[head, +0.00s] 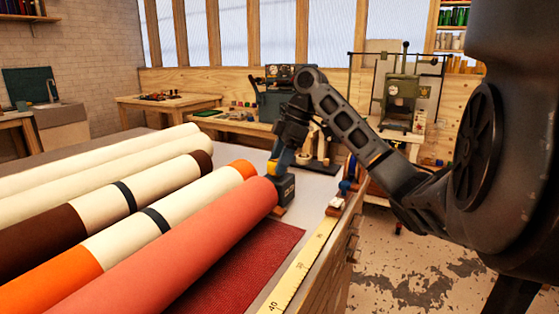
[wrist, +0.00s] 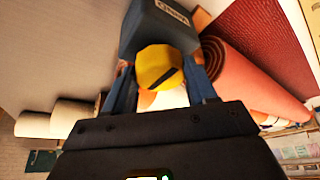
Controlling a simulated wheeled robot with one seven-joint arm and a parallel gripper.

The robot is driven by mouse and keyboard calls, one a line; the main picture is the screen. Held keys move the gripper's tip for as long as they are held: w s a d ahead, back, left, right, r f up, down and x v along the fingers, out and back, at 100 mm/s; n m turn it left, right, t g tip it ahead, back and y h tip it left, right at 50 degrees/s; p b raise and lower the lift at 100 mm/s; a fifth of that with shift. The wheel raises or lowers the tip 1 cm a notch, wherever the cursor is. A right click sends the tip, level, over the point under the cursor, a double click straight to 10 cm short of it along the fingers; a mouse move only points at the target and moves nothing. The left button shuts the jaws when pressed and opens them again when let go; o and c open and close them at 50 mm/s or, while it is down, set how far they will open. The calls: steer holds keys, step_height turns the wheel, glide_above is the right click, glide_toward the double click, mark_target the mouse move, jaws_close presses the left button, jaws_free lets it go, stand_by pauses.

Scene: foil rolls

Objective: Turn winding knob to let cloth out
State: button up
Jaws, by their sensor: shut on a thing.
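The yellow winding knob (wrist: 158,67) sits between my gripper's two blue fingers in the wrist view. It has a dark slot or mark on its face. My gripper (wrist: 161,82) is shut on it. In the head view the knob (head: 272,169) shows as a small yellow spot by the gripper (head: 276,163), partly hidden. The dark grey-blue winder box (head: 286,190) stands at the far end of the coral cloth roll (head: 190,245). The box also shows behind the knob in the wrist view (wrist: 150,28). A dark red textured cloth (head: 245,265) lies flat on the table beside the roll.
Several more rolls, cream, brown and orange (head: 50,272), lie to the left of the coral one. A yellow measuring rule (head: 315,252) runs along the table's right edge. Small items (head: 340,195) stand near that edge. Workbenches with machines (head: 400,95) stand behind.

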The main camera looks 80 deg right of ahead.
stand_by(0.4)
steer(key=o, duration=1)
steer(key=shift+o, duration=0.2)
steer(key=v, duration=0.7)
steer(key=shift+d+r, duration=0.15)
steer(key=shift+r, duration=0.25)
